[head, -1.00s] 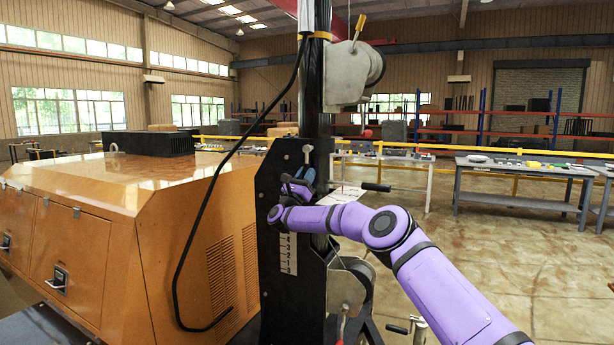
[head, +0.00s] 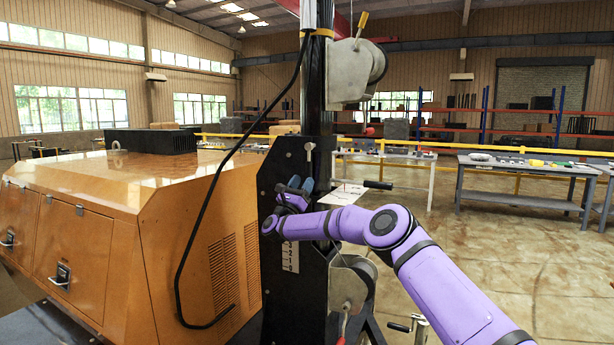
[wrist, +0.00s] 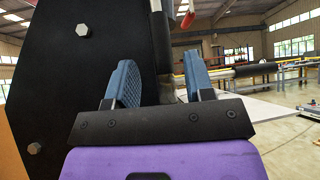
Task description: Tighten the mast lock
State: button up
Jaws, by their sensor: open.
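The black mast (head: 317,95) rises from a black upright plate (head: 280,172). A small pale handle (head: 309,147) shows near the top of this plate and looks like the mast lock; the pictures do not make this certain. My gripper (head: 301,187) is below that handle, in front of the plate. In the wrist view, its two blue fingers stand apart with nothing gripped. A dark post with a pale upper part (wrist: 160,45) shows beyond the gap between them. Bolt heads show on the plate at the left. I cannot tell whether the fingers touch anything.
An orange generator housing (head: 190,230) fills the left. A black cable (head: 205,210) hangs beside the mast. A grey winch (head: 357,75) sits above, another (head: 350,285) below. A black crank grip (head: 378,185) sticks out right of the plate. Workbenches (head: 525,172) stand behind on open floor.

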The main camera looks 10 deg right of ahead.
jog(key=v, duration=0.6)
